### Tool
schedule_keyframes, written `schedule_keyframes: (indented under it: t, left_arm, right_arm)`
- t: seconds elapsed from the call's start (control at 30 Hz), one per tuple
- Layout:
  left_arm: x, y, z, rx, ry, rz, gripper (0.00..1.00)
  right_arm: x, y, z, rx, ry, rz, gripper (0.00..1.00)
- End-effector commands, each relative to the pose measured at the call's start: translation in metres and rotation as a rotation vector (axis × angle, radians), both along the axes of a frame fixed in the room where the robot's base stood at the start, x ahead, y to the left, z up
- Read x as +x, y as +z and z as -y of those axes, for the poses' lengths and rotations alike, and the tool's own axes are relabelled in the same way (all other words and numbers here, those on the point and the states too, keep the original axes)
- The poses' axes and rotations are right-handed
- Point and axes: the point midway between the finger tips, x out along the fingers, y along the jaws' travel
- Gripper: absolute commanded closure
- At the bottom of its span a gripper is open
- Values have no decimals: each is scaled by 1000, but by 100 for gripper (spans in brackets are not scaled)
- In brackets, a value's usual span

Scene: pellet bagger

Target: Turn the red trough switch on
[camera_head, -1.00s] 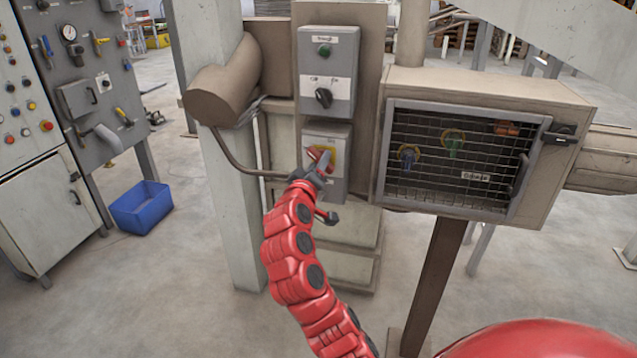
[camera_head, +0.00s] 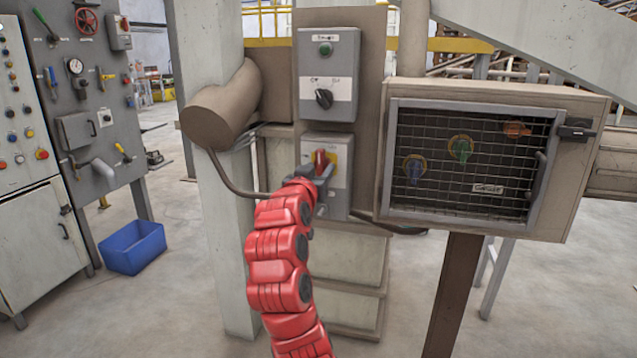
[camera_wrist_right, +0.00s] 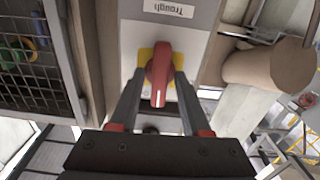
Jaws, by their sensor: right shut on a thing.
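The red trough switch (camera_head: 320,158) is a red rotary handle on a yellow plate, on the lower grey box (camera_head: 340,190) in the head view. In the right wrist view the red handle (camera_wrist_right: 159,72) stands upright in the picture, below an upside-down "Trough" label (camera_wrist_right: 168,8). My right gripper (camera_head: 323,170) is at the switch. Its two fingers (camera_wrist_right: 160,82) lie on either side of the handle and are shut on it. The gripper partly hides the handle in the head view. My left gripper is not in view.
Above is a grey box with a green button and black knob (camera_head: 324,98). A mesh-fronted cabinet (camera_head: 590,185) stands to the right, and a brown cylinder (camera_head: 215,110) with a cable is on the left. A blue bin (camera_head: 135,250) sits on the floor near a control panel.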

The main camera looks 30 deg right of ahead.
Motion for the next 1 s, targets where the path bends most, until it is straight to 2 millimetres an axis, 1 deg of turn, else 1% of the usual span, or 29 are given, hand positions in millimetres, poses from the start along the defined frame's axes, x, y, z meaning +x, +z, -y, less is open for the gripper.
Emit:
schedule_keyframes:
  t: [0.03,0.2,0.67,0.7,1.0]
  left_arm:
    - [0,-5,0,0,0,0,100]
    - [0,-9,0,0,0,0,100]
    - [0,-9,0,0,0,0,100]
    - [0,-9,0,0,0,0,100]
    - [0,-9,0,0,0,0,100]
  right_arm:
    - [0,-3,0,11,0,12,100]
    - [0,-1,0,31,1,35,100]
    - [0,0,0,36,1,43,100]
    - [0,0,0,36,1,43,46]
    - [-1,0,-1,35,1,42,45]
